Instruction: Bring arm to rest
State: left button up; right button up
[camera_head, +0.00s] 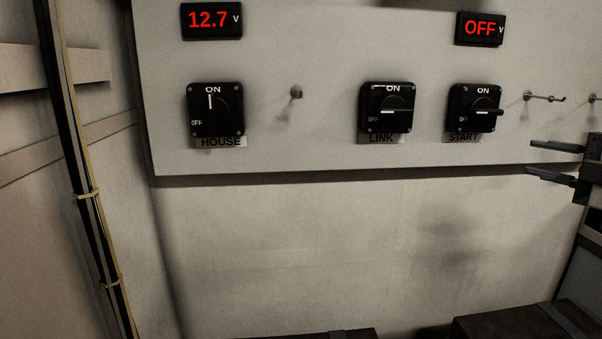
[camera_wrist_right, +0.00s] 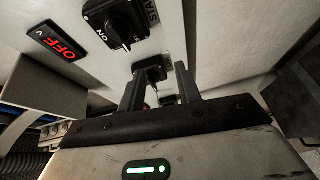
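My right gripper (camera_head: 529,157) is at the right edge of the head view, below and right of the START switch (camera_head: 474,108). Its two fingers are apart with nothing visible between them, and it touches no switch. In the right wrist view the fingers (camera_wrist_right: 160,84) also stand apart; a small dark block (camera_wrist_right: 151,70) shows beyond them, and I cannot tell what it is. The START switch (camera_wrist_right: 115,22) is at the top there. My left gripper is in neither view.
The pale panel (camera_head: 330,50) carries a HOUSE switch (camera_head: 213,109) with its handle upright at ON and a LINK switch (camera_head: 386,107) with its handle level. Displays read 12.7 V (camera_head: 211,21) and OFF (camera_head: 480,28). A peg (camera_head: 296,92) and hooks (camera_head: 543,97) stick out.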

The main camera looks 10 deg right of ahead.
jog(key=w+a+f+m+g+y+p, duration=0.1)
jog(key=a+f+m+g, duration=0.1)
jog(key=a+f, duration=1)
jog(key=w+a+f+m+g+y+p, duration=0.1)
jog(key=a+f+m, duration=0.2)
jog(key=a+f, duration=0.8)
pick_arm(q)
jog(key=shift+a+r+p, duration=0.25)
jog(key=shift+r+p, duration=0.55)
jog(key=shift+p, duration=0.35)
pick_arm(e)
jog(key=s+a+f+m+g+h, duration=0.1)
jog(key=s+a+f+m+h, duration=0.1)
jog(key=s+a+f+m, duration=0.5)
jog(key=s+a+f+m+g+h, duration=0.1)
jog(key=s+a+f+m, duration=0.5)
jog(key=s, duration=0.6)
notch_tip(320, 180, down, 2)
jog(key=shift+s+a+f+m+g+h, duration=0.15)
jog(key=shift+a+m+g+h, duration=0.35)
jog(key=shift+a, duration=0.5)
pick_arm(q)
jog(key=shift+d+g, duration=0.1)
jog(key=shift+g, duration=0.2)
pick_arm(e)
jog(key=shift+d+t, duration=0.1)
jog(key=shift+t, duration=0.2)
